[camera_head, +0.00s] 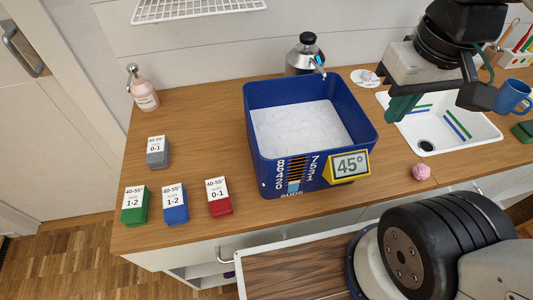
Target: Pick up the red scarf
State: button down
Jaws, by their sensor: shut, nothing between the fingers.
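No red scarf can be made out as a loose cloth. A small red block-like item (220,207) with a white card reading "40-55°" and "0-1" stands at the counter's front left, right of similar blue (176,215) and green (134,218) items. A grey one (157,160) stands behind them. My gripper (403,106) is at the upper right, above the sink, shut and empty, far from the red item. Its fingertips are partly hard to make out.
The left counter is partly clear.

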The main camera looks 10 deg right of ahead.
aim_at(218, 192)
jog(key=u, duration=0.4)
jog(key=k, duration=0.95)
jog(key=u, duration=1.15)
jog(key=i, duration=0.6)
jog(key=u, duration=0.1)
